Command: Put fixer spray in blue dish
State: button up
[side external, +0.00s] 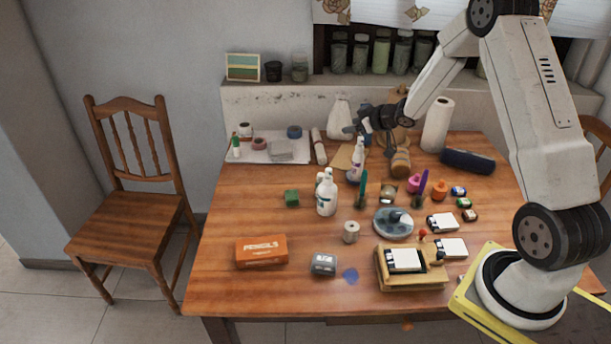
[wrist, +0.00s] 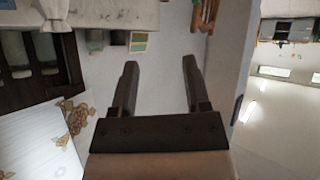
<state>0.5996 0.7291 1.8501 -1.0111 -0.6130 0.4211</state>
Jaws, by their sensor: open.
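A white bottle with a nozzle (side external: 357,161) stands upright near the back middle of the table. Another white bottle (side external: 327,195) stands nearer the front left; I cannot tell which is the fixer spray. A round grey-blue dish (side external: 381,229) lies right of the middle, with a small dark item in it. My gripper (side external: 352,129) is above the back of the table, pointing left, close to the top of the back bottle in the picture. In the wrist view my gripper (wrist: 158,75) is open, with nothing between its fingers; neither bottle nor dish shows there.
Green (side external: 363,190) and purple (side external: 422,187) upright items stand near the dish. A paper roll (side external: 437,125) stands at the back right.

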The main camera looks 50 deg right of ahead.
jog(key=s+a+r+m+g+h, duration=0.1)
jog(key=s+a+r+g, duration=0.15)
jog(key=a, duration=0.35)
jog(key=s+a+r+m+g+h, duration=0.1)
jog(key=s+a, duration=0.3)
jog(key=a, duration=0.2)
jog(key=s+a+f+g+y, duration=0.1)
jog(key=s+a+g, duration=0.4)
jog(key=s+a, duration=0.7)
jog(key=s, duration=0.4)
jog(key=shift+s+a+y, duration=0.3)
jog(key=shift+s+y, duration=0.05)
jog(key=shift+y, duration=0.05)
